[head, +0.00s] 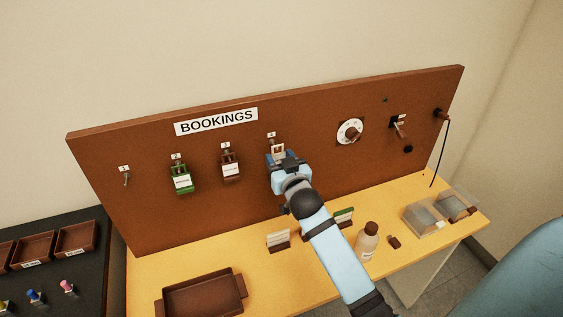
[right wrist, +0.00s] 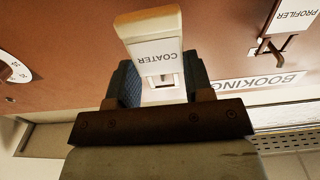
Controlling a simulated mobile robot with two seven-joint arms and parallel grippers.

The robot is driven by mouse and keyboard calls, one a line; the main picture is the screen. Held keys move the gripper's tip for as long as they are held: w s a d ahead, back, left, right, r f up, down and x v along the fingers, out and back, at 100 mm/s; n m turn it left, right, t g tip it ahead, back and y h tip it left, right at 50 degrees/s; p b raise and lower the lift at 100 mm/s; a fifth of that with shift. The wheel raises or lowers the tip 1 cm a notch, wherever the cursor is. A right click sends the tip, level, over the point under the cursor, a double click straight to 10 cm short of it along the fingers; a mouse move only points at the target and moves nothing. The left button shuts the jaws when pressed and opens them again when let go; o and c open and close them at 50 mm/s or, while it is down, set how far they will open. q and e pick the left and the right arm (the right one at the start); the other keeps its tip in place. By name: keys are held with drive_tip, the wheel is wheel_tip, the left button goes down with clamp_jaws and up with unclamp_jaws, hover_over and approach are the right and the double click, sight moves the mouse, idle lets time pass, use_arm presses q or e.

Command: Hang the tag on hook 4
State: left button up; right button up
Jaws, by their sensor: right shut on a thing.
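A cream tag (head: 278,153) with a square opening is at the rightmost numbered hook of the row on the brown board, under the small number plate (head: 271,135) of hook 4. My right gripper (head: 286,164) is shut on it. In the right wrist view the tag (right wrist: 150,25) reads COATER and sits between the blue finger pads. My left gripper is not in view.
Left along the board (head: 330,115) hang a brown tag (head: 231,168) and a green tag (head: 182,180); the leftmost hook (head: 126,180) is empty. A dial (head: 350,131) is to the right. Below, the yellow table holds a brown tray (head: 203,297), a bottle (head: 367,242) and card stands.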

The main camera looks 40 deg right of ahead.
drive_tip(key=shift+x, duration=1.25)
drive_tip(key=shift+f, duration=0.5)
drive_tip(key=o, duration=1.3)
drive_tip(key=shift+o, duration=0.2)
drive_tip(key=shift+c, duration=0.3)
drive_tip(key=shift+s, duration=0.1)
drive_tip(key=shift+p+v, duration=0.35)
drive_tip(key=shift+v, duration=1.65)
drive_tip(key=shift+p+v, duration=0.35)
drive_tip(key=shift+v, duration=1.65)
